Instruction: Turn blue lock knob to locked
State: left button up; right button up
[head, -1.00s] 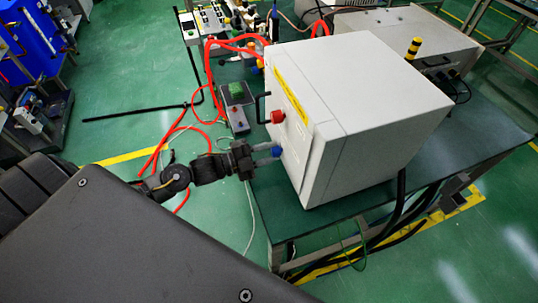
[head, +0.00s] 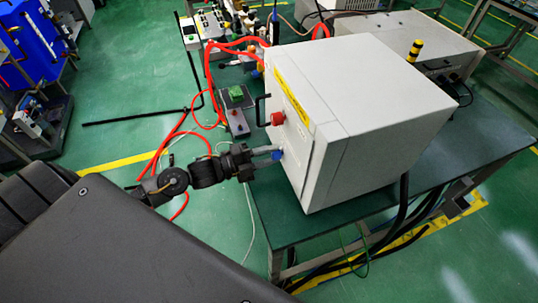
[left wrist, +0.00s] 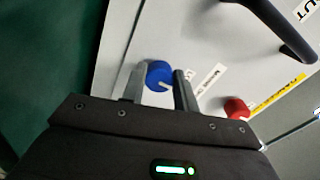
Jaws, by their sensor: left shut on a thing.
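The blue lock knob (head: 278,154) is on the front face of the white microwave generator box (head: 385,80). In the left wrist view the blue knob (left wrist: 159,74) has a pale pointer mark toward its lower right. My left gripper (head: 268,153) reaches the knob from the left, its fingers shut on it. In the left wrist view the left gripper (left wrist: 160,82) has one finger on each side of the knob. Small label text beside the knob is too blurred to read surely. My right gripper is not in view.
A red knob (head: 277,118) sits above the blue one, with a black door handle (head: 260,108) beside it. The green table (head: 440,165) has free room at right.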

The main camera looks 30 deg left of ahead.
pick_arm(q)
jog(key=o, duration=1)
jog(key=shift+s+a+f, duration=0.15)
jog(key=shift+s+a, duration=0.2)
jog(key=shift+s, duration=0.05)
jog(key=shift+b+v, duration=1.1)
jog(key=shift+v, duration=3.8)
